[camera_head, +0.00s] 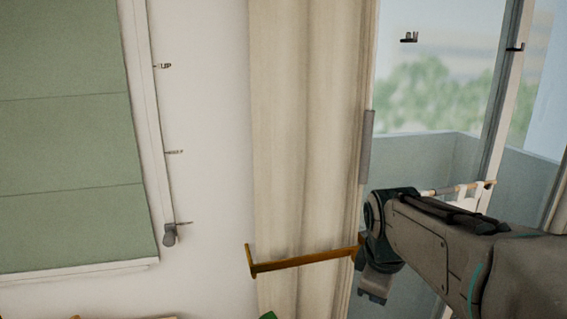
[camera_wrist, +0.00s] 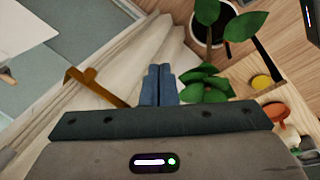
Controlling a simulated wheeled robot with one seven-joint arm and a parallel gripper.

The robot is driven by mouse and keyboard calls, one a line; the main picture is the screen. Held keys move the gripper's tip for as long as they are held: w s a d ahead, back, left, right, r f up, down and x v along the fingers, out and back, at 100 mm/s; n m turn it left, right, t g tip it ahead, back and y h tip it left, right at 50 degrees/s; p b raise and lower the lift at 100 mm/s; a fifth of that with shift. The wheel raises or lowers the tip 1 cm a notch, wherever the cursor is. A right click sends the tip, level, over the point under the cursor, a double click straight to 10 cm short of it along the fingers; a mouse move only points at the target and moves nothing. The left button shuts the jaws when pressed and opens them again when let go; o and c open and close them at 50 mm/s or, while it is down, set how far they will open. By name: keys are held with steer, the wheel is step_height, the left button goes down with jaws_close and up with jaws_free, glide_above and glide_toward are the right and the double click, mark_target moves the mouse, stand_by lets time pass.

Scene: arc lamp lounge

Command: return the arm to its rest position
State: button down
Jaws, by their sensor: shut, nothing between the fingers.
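My gripper (camera_wrist: 158,68) is shut and empty in the wrist view, its two blue-grey fingers side by side. In the head view my arm comes in from the right, raised in front of the window. The gripper end (camera_head: 374,294) hangs downward there, partly hidden by the wrist. The fingers appear in front of the cream curtain (camera_wrist: 127,58) in the wrist view, with a leafy plant (camera_wrist: 207,86) just right of them. Whether they touch anything cannot be told.
A brown bar (camera_head: 300,262) crosses the curtain (camera_head: 300,120) near my wrist. A green blind (camera_head: 65,150) hangs at the left. The wrist view shows another plant (camera_wrist: 243,24), a yellow round item (camera_wrist: 262,82) and a wooden surface (camera_wrist: 290,73) at the right.

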steer(key=s+a+f+m+y, duration=0.1)
steer(key=s+f+m, duration=0.3)
steer(key=s+m, duration=0.7)
steer(key=shift+a+f+m+t, duration=0.3)
steer(key=shift+a+t, duration=0.1)
steer(key=shift+a, duration=0.25)
